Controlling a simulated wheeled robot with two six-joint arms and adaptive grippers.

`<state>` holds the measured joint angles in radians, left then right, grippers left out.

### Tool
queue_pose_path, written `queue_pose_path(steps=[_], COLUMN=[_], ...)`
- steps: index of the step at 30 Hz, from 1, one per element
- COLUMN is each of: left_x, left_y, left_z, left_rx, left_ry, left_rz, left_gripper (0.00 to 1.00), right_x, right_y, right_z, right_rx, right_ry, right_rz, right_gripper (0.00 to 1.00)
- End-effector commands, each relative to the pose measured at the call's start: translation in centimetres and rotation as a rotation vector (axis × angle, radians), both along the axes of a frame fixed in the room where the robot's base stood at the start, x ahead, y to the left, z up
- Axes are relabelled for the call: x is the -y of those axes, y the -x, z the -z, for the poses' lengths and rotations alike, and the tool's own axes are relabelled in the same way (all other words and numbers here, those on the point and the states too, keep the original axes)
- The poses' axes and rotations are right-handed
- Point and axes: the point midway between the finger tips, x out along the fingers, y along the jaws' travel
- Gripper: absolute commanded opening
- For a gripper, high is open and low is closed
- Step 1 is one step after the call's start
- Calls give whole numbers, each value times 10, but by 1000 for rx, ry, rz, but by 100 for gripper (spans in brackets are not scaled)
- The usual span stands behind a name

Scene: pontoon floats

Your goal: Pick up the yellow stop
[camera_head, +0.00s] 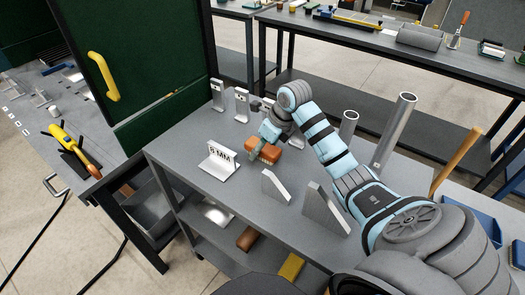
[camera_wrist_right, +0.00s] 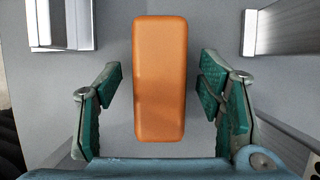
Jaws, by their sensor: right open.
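In the right wrist view the orange block (camera_wrist_right: 160,78) stands lengthwise between the two green-padded fingers of my right gripper (camera_wrist_right: 161,100). The fingers are open, with a gap on each side of it, and are not seen touching it. A yellow block (camera_head: 291,267) is partly visible on the shelf below the bench. I cannot tell which thing is the yellow stop. My left gripper is not in view.
A metal bracket marked "6 MM" (camera_head: 219,160) stands left of the orange block. Two angled metal plates (camera_head: 276,186) (camera_head: 326,211) stand in front. Upright metal brackets (camera_head: 241,104) are behind. Metal tubes (camera_head: 395,130) stand right of my arm. A brown block (camera_head: 248,239) lies on the lower shelf.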

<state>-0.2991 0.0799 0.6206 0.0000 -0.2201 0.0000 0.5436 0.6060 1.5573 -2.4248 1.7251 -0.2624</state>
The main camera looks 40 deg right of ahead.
Motion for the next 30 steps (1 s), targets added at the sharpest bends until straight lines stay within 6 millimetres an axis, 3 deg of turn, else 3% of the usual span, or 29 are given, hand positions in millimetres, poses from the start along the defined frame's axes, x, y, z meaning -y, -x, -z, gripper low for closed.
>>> queue_pose_path(steps=[11,21,23,30], left_x=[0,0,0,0], left_y=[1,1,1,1], left_z=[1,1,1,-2], left_rx=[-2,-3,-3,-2], left_ry=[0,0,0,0], left_rz=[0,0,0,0], left_gripper=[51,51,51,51], right_x=[0,0,0,0], right_y=[0,0,0,0], right_z=[2,2,2,-3], right_rx=[0,0,0,0], right_ry=[0,0,0,0], right_rz=[0,0,0,0], right_gripper=[62,9,4,4])
